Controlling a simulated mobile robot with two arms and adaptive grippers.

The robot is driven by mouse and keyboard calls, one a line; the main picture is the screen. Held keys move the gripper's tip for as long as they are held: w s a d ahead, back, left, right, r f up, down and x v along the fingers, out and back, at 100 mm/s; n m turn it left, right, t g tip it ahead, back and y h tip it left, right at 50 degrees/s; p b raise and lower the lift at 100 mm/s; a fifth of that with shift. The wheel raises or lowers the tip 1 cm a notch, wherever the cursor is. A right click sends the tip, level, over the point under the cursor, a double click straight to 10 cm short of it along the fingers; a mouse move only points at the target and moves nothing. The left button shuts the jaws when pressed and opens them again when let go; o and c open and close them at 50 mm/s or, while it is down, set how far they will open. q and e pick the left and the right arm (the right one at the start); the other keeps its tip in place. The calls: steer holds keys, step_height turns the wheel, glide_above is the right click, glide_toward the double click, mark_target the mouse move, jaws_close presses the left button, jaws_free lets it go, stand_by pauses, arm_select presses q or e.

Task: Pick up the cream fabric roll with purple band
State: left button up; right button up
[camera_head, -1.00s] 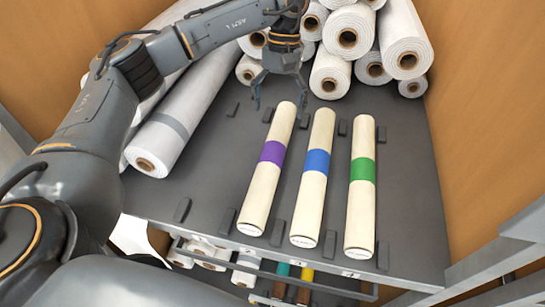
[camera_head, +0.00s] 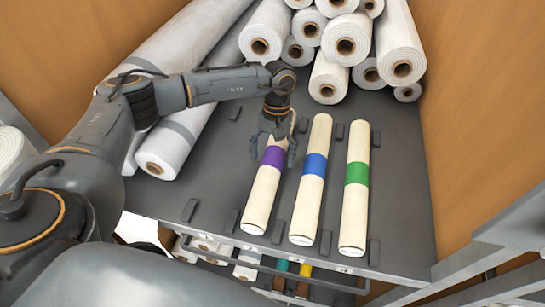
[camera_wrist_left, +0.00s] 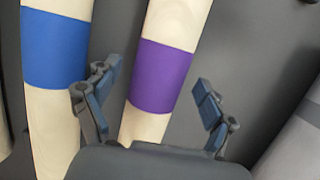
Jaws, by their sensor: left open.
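The cream fabric roll with the purple band (camera_head: 262,194) lies on the dark grey shelf, leftmost of three cream rolls. My left gripper (camera_head: 273,156) is over its upper part, near the purple band, and hides some of that end. In the left wrist view the purple-banded roll (camera_wrist_left: 160,75) runs between the two spread fingers of my left gripper (camera_wrist_left: 150,105). The fingers are open, one on each side of the roll. I cannot tell how high they are above it. My right gripper is not in view.
The blue-banded roll (camera_head: 312,190) lies close to the right, and the green-banded roll (camera_head: 355,200) beyond it. Small dark stops (camera_head: 325,242) stand beside the rolls. Large white rolls (camera_head: 330,75) are piled at the back, and long ones (camera_head: 180,140) lie at the left.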

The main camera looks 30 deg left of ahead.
arm_select(q)
steer(key=shift+f, duration=0.1)
steer(key=c, duration=1.6)
